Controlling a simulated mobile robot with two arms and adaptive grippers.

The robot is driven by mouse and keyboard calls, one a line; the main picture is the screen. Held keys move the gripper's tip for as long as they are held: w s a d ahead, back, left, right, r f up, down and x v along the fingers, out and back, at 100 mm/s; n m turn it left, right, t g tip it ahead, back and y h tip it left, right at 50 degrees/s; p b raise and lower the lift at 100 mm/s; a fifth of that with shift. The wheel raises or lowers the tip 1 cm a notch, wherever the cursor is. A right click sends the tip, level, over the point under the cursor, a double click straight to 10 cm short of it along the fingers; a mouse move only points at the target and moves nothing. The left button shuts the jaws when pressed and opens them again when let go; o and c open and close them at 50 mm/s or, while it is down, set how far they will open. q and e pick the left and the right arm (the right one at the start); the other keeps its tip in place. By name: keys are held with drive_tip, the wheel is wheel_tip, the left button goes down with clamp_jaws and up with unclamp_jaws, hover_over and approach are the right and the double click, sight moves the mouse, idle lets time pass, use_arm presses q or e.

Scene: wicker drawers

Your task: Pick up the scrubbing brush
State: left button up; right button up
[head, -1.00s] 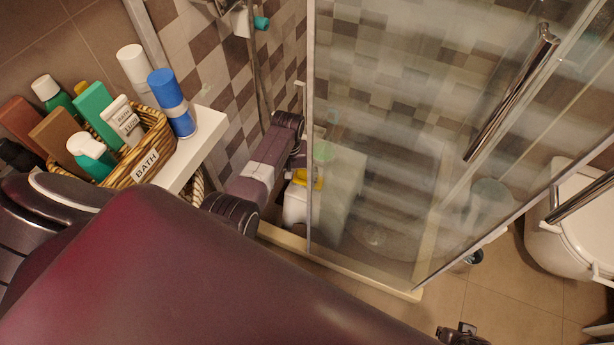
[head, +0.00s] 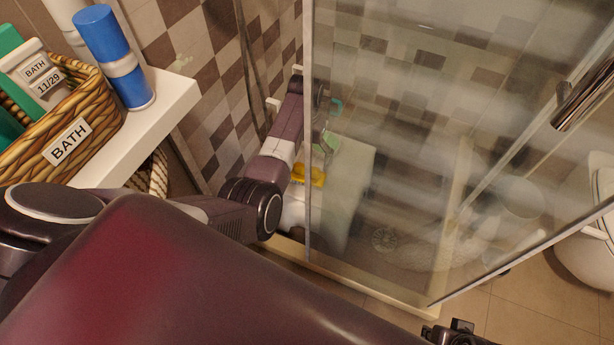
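I cannot clearly make out a scrubbing brush. Behind the frosted shower glass are a small teal item (head: 336,106) and a pale green item (head: 331,143), both blurred. A yellow item (head: 310,175) sits on the white bench (head: 345,185) beside the door frame; its kind is unclear. My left arm reaches past the shelf into the shower, and its gripper (head: 324,135) is blurred behind the glass, close to the green item. I cannot tell its finger state. A dark part of my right gripper (head: 452,334) shows at the bottom edge, mostly cut off.
The glass shower panel (head: 400,130) and its metal frame stand right beside my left arm. A white shelf (head: 150,120) holds a wicker BATH basket (head: 85,150) and a blue can (head: 115,58). A toilet (head: 590,235) stands at the right. The tiled floor (head: 530,305) in front is clear.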

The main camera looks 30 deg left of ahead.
use_arm(q)
drive_tip(key=shift+f, duration=0.55)
drive_tip(key=shift+w+f+b, duration=0.15)
drive_tip(key=shift+f+b, duration=0.35)
drive_tip(key=shift+f, duration=0.15)
drive_tip(key=shift+w+f+b, duration=0.15)
drive_tip(key=shift+f+b, duration=0.3)
drive_tip(key=shift+f, duration=0.15)
drive_tip(key=shift+f+b, duration=0.35)
drive_tip(key=shift+f, duration=0.7)
use_arm(e)
drive_tip(key=v, duration=0.6)
drive_tip(key=shift+r, duration=0.25)
use_arm(q)
drive_tip(key=shift+c, duration=0.5)
use_arm(e)
drive_tip(key=shift+w+d, duration=0.1)
drive_tip(key=shift+d, duration=0.05)
use_arm(q)
drive_tip(key=c, duration=1.2)
drive_tip(key=shift+r, duration=0.15)
